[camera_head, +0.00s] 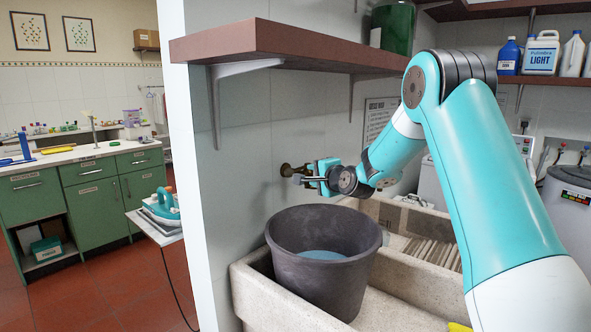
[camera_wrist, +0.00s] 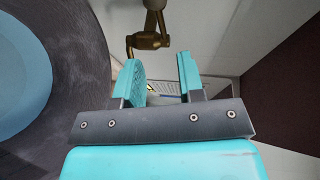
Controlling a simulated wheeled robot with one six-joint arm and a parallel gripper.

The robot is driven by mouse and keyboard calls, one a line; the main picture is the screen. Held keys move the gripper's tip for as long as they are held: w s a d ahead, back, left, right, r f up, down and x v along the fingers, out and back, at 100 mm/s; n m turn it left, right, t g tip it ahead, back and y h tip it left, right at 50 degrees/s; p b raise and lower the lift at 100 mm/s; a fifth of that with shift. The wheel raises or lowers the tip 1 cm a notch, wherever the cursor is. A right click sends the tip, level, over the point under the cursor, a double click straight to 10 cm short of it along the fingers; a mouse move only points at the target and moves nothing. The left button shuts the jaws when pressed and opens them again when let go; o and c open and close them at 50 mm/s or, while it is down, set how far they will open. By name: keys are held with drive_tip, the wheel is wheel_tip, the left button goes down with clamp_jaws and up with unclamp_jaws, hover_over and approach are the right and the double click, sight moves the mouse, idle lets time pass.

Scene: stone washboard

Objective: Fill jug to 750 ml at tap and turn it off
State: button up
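A brass tap (camera_head: 287,170) comes out of the tiled wall above the stone sink. In the wrist view the tap (camera_wrist: 150,41) is just beyond my fingertips, with a small lever or spout part at its lower end. My gripper (camera_head: 303,179) is at the tap. In the wrist view my gripper (camera_wrist: 160,62) has its two teal fingers apart, with no object clearly held between them. I cannot tell whether a finger touches the tap. No measuring jug or 750 ml mark can be made out. No stream of water is visible.
A dark bucket (camera_head: 288,248) with blue water (camera_head: 322,254) stands in the stone washboard sink (camera_head: 262,305) below my gripper. A brown shelf (camera_head: 285,45) overhangs the tap. A ribbed washboard (camera_head: 432,252) is at the right. An iron (camera_head: 161,207) stands beyond the wall at left.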

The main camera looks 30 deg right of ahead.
sight(296, 170)
drive_tip(key=w+p, duration=0.1)
drive_tip(key=w, duration=0.3)
drive_tip(key=w+f+p, duration=0.1)
drive_tip(key=w, duration=0.3)
drive_tip(key=w+f+p, duration=0.1)
drive_tip(key=w, duration=0.3)
drive_tip(key=shift+w+d+f+p, duration=0.15)
drive_tip(key=shift+w+d+p, duration=0.1)
drive_tip(key=shift+w+p, duration=0.05)
clamp_jaws()
